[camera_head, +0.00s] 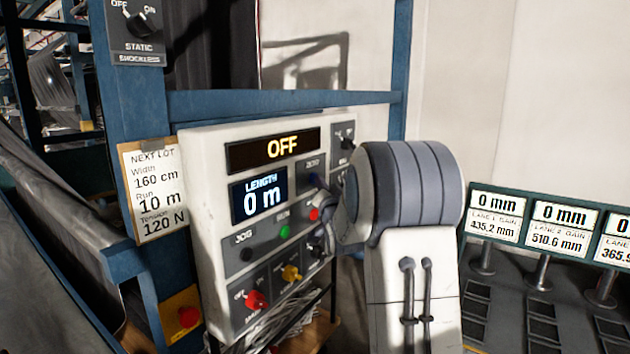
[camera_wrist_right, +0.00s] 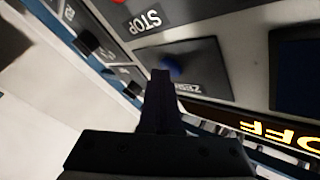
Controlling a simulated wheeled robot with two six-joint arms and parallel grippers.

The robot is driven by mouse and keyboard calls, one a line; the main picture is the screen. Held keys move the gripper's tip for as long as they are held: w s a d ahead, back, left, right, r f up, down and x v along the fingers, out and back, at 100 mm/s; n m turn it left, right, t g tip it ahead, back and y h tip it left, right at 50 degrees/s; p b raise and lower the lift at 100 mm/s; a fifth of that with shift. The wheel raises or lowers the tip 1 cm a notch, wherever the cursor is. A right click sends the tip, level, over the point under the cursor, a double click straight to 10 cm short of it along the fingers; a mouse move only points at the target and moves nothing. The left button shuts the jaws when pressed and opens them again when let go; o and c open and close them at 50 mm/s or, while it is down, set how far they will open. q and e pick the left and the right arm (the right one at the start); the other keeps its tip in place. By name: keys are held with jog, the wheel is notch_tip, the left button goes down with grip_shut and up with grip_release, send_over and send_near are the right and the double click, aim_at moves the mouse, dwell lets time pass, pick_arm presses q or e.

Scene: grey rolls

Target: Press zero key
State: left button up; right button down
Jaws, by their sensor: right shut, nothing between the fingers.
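The zero key is a blue button (camera_wrist_right: 173,68) on a dark plate labelled ZERO (camera_head: 312,164), on the white control panel (camera_head: 205,210). In the wrist view, my right gripper (camera_wrist_right: 160,76) is shut and empty, its tips just beside the blue button. I cannot tell whether they touch it. In the head view, my right arm comes in from the right, and its dark gripper (camera_head: 323,186) partly covers the button. The length display (camera_head: 262,197) above the jog row reads 0 m. My left gripper is not in view.
An OFF display (camera_head: 275,148) sits above. A green button (camera_head: 285,231), a red button (camera_head: 314,214), a red knob (camera_head: 256,299) and a yellow knob (camera_head: 291,273) are close below. A paper note (camera_head: 153,190) hangs left. Lane displays (camera_head: 497,213) stand right.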

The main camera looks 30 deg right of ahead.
jog(key=shift+w+a, duration=0.1)
jog(key=shift+w, duration=0.05)
dwell(0.4)
jog(key=shift+s+d+b, duration=0.35)
jog(key=shift+s+b, duration=0.15)
jog(key=shift+s, duration=0.3)
jog(key=shift+s, duration=0.1)
jog(key=shift+s+d+b, duration=0.2)
jog(key=shift+s+d, duration=0.1)
jog(key=shift+s, duration=0.45)
jog(key=shift+s+d+b, duration=0.25)
jog(key=shift+s+d, duration=0.1)
jog(key=shift+s, duration=0.4)
jog(key=shift+s+d+b, duration=0.2)
jog(key=shift+s+d, duration=0.1)
jog(key=shift+s, duration=0.45)
